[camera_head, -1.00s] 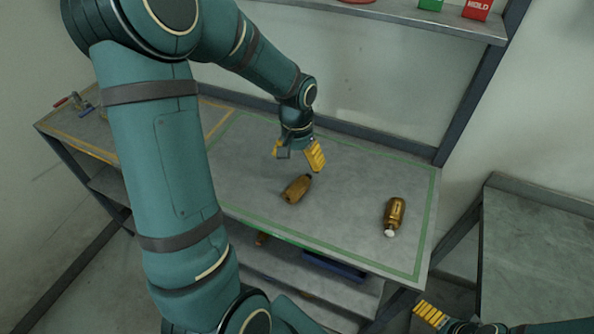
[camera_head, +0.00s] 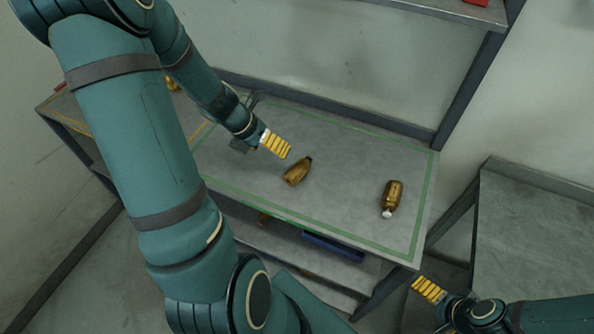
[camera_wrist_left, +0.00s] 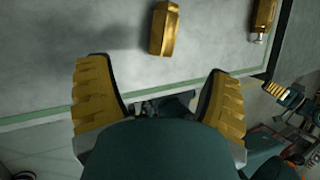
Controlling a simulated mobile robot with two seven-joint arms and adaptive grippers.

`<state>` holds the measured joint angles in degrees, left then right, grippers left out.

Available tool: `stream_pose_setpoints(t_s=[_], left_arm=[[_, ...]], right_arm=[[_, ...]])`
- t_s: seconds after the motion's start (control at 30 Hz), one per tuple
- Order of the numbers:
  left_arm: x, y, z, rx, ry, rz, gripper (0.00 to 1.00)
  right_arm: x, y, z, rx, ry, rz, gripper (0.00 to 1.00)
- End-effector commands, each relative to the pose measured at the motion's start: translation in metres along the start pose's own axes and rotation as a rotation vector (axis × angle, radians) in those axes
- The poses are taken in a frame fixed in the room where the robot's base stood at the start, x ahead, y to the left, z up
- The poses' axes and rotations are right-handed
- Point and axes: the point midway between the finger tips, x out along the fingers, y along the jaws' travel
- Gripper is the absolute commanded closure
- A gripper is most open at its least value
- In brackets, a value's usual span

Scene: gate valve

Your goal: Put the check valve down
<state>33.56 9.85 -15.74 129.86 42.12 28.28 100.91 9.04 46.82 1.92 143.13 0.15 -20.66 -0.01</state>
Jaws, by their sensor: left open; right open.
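A brass valve body (camera_head: 298,171) lies on its side on the grey tabletop (camera_head: 340,195), just right of my left gripper. It also shows in the left wrist view (camera_wrist_left: 164,28), beyond the fingers and apart from them. A second brass valve body (camera_head: 392,198) with a white end lies further right; part of it shows in the left wrist view (camera_wrist_left: 264,18). The views do not make clear which is the check valve. My left gripper (camera_head: 262,149) is open and empty; its spread yellow fingers show in the left wrist view (camera_wrist_left: 160,88). My right gripper (camera_head: 428,290) is open, beyond the table's front right corner.
A green line borders the tabletop. Below is a shelf with a blue tray (camera_head: 334,248). A wall shelf (camera_head: 450,14) is above the back edge. Another grey table (camera_head: 535,235) stands at the right. The surface between the two brass bodies is clear.

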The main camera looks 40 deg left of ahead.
Motion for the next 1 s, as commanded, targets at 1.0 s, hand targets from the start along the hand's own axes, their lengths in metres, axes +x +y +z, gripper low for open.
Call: stream_pose_setpoints(t_s=[1.0], left_arm=[[0.131,-0.006,0.001,0.007,0.003,-0.003,0.20]], right_arm=[[0.057,0.019,0.007,0.001,0.000,0.011,0.00]])
